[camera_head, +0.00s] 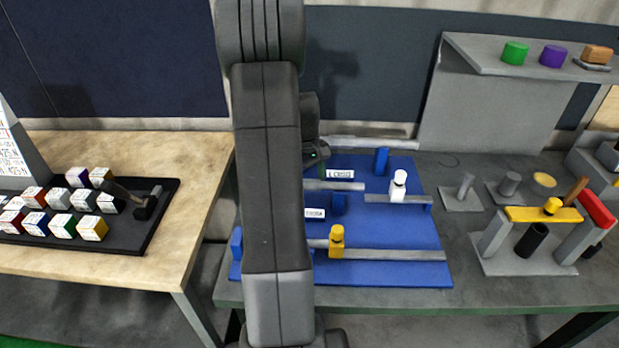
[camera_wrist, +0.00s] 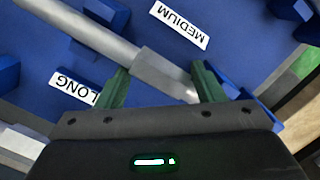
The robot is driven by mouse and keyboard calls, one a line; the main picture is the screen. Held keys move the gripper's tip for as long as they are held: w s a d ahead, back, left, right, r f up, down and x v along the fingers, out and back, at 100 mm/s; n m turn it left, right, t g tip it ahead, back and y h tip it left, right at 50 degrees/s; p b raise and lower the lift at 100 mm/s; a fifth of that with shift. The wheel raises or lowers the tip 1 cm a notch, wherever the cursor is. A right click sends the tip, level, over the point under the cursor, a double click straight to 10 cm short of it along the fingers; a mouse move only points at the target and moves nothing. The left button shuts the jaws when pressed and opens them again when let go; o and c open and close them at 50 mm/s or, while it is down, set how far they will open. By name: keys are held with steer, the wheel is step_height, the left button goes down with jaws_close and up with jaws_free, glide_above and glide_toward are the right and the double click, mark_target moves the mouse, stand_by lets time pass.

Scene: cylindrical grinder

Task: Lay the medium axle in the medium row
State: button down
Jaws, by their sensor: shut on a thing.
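My gripper (camera_wrist: 162,80) has its two green fingers on either side of a grey axle (camera_wrist: 155,68) in the wrist view. The axle runs slanted from upper left to between the fingers, with a broader pale section there. Whether this is the medium axle I cannot tell by size. The blue board (camera_head: 395,225) carries several rows with blue supports. A white MEDIUM label (camera_wrist: 179,25) lies just above the gripped part in the wrist view, and a LONG label (camera_wrist: 72,88) lies left of the fingers.
In the head view, a grey bar with a yellow piece (camera_head: 337,242) lies along the front. A white piece (camera_head: 398,186) stands on a shorter bar at right. Grey fixtures (camera_head: 530,250) stand further right. A table with a black tray of cubes (camera_head: 95,228) is at left.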

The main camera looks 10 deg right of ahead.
steer(key=shift+c, duration=1.9)
jaws_free()
step_height(320, 180, up, 12)
steer(key=w, duration=0.1)
steer(key=shift+a, duration=0.3)
steer(key=shift+w, duration=0.1)
